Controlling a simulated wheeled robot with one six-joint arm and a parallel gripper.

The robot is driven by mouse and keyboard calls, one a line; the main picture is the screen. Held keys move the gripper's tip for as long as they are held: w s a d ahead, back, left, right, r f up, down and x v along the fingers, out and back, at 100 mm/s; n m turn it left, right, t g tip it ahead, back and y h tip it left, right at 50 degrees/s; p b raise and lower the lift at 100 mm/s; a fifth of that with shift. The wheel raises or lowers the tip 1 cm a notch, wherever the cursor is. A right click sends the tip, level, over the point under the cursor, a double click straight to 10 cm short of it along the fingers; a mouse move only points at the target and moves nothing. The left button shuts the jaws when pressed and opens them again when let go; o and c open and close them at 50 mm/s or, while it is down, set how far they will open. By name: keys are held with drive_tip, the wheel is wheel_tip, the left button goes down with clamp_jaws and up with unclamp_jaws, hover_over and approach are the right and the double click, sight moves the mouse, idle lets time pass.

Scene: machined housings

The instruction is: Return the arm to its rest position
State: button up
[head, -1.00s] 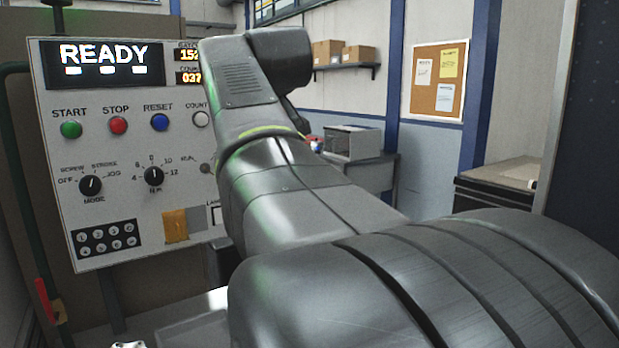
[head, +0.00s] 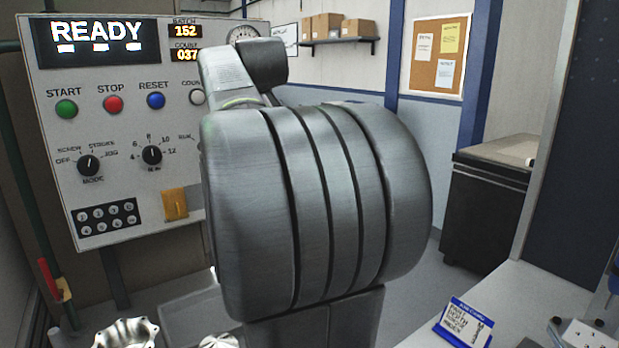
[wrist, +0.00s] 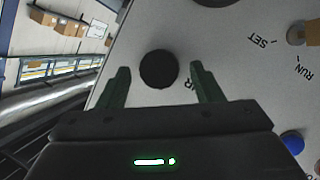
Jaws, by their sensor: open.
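My arm (head: 320,210) fills the middle of the head view, folded upright in front of the control panel (head: 130,215). In the head view my gripper is hidden behind the arm. In the wrist view my gripper (wrist: 158,88) shows two dark green fingers spread apart, with nothing held between them. The panel face lies beyond the fingers, tilted in that view. A round black part (wrist: 158,69) on the panel appears between the fingertips; I cannot tell the distance to it.
A white work surface with a blue-edged card (head: 465,322) is at the lower right. Machined housings (head: 127,333) stand at the lower left. A dark cabinet (head: 487,205) stands at the right. A red-handled lever (head: 45,278) is beside the panel.

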drive_tip(key=b+v, duration=0.1)
drive_tip(key=v, duration=1.2)
drive_tip(key=w+a+f+n+t+b, duration=0.2)
drive_tip(key=w+n+t+b, duration=0.1)
drive_tip(key=w+n+b, duration=0.3)
drive_tip(key=w+a+f+n+t+y+b, duration=0.1)
drive_tip(key=w+f+n+t+b, duration=0.2)
drive_tip(key=w+n+b, duration=0.3)
drive_tip(key=n+b, duration=0.3)
drive_tip(key=n, duration=0.2)
drive_tip(key=shift+a+y+b, duration=0.3)
drive_tip(key=shift+a, duration=0.1)
idle(0.5)
drive_tip(key=shift+f+n, duration=0.15)
drive_tip(key=shift+n, duration=0.15)
drive_tip(key=shift+f, duration=0.1)
